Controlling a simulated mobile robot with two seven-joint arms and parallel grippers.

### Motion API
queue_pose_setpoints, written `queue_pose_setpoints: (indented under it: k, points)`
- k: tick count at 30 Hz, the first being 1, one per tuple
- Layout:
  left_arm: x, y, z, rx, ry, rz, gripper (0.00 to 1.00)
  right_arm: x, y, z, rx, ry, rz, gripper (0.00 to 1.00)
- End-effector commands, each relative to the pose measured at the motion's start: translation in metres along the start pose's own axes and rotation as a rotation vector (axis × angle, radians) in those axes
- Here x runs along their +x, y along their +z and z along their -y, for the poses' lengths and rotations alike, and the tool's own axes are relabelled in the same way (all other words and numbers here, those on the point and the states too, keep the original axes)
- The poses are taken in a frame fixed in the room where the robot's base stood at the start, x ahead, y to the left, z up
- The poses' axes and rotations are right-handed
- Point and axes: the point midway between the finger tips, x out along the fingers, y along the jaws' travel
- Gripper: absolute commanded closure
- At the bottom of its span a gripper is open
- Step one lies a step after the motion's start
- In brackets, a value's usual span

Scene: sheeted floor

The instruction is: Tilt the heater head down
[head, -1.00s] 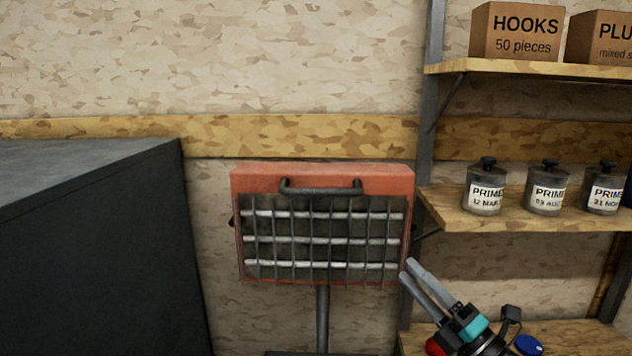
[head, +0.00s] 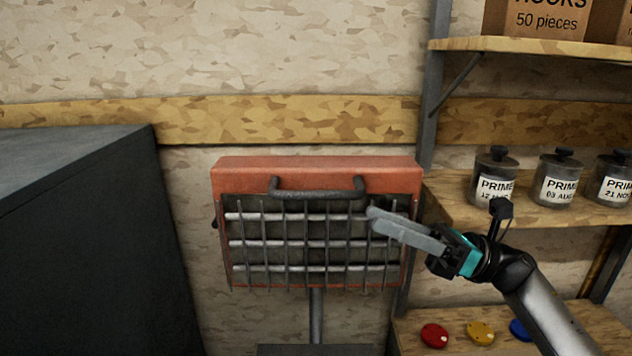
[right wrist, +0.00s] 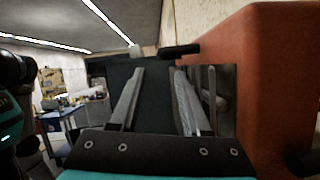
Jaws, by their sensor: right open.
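The heater head (head: 320,175) is an orange-red box on a grey post (head: 316,315), with a wire grille and pale bars on its front. A dark handle (head: 318,194) runs along the upper front. My right gripper (head: 372,222) is in front of the grille's upper right, just below and right of the handle's right end. Its two fingers are apart and empty in the right wrist view (right wrist: 158,75), where the heater's orange side (right wrist: 270,70) fills the right and a dark bar, likely the handle, (right wrist: 180,50) lies beyond the fingertips. I cannot tell whether they touch. My left gripper is not in view.
A dark cabinet (head: 80,240) stands at the left. Shelves at the right hold a labelled carton (head: 545,20), several labelled jars (head: 495,175) and coloured discs such as a red one (head: 434,335). The shelf upright (head: 435,90) stands close to the heater's right side.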

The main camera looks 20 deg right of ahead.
Motion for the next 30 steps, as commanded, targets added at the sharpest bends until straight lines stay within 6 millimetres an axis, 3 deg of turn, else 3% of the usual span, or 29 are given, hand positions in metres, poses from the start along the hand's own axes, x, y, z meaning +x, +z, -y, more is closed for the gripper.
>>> queue_pose_setpoints:
  k: [6,13,19,28,30]
  points:
    - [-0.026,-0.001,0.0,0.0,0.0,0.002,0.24,0.052,0.005,-0.002,0.0,0.003,0.003,0.53]
    - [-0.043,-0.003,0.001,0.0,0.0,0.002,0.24,0.091,0.004,-0.001,0.0,0.002,0.003,0.53]
    - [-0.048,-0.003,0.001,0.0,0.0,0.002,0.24,0.105,0.002,0.0,0.0,0.0,0.001,0.53]
    - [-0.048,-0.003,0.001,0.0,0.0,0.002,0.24,0.107,0.0,0.0,0.001,-0.001,0.001,0.53]
    - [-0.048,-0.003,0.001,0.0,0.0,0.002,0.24,0.107,0.0,0.0,0.001,-0.001,0.001,0.59]
